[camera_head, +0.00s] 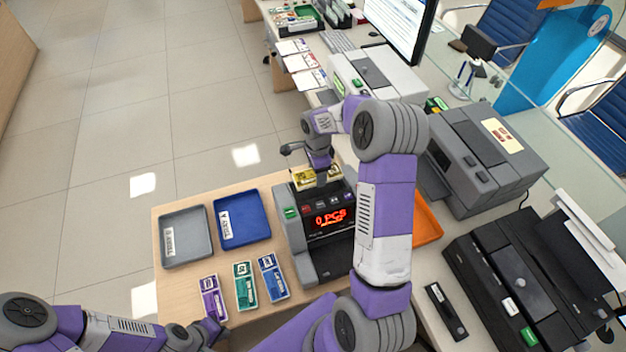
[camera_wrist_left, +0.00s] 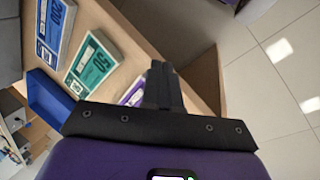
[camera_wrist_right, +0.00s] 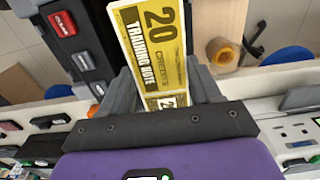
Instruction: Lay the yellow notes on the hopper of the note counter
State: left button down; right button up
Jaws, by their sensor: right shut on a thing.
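The yellow notes (camera_head: 312,181), marked 20, are held in my right gripper (camera_head: 323,175) above the back of the note counter (camera_head: 307,250). The counter is grey and black, with a red "0 PCS" display. In the right wrist view the yellow notes (camera_wrist_right: 153,42) stick out between the fingers, beside the counter's panel (camera_wrist_right: 75,45). The counter's hopper is largely hidden by the gripper and notes; I cannot tell whether they touch it. My left gripper (camera_head: 215,328) is at the table's front, near the purple notes (camera_head: 212,298). Its fingers (camera_wrist_left: 163,75) look closed and empty.
Green notes (camera_head: 245,285) and blue notes (camera_head: 272,278) lie left of the counter. Behind them are a grey tray (camera_head: 187,262) and a blue tray (camera_head: 240,242). An orange tray (camera_head: 428,225) is right of the counter. A grey printer-like machine (camera_head: 480,165) stands further right.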

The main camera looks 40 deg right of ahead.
aim_at(316, 189)
jog(key=shift+s+f, duration=0.15)
jog(key=shift+f, duration=1.3)
jog(key=shift+w+f, duration=0.2)
jog(key=shift+f, duration=1.55)
jog(key=o, duration=1.1)
jog(key=shift+o, duration=0.2)
notch_tip(316, 189, up, 12)
jog(key=shift+r, duration=0.2)
jog(key=shift+p, duration=0.3)
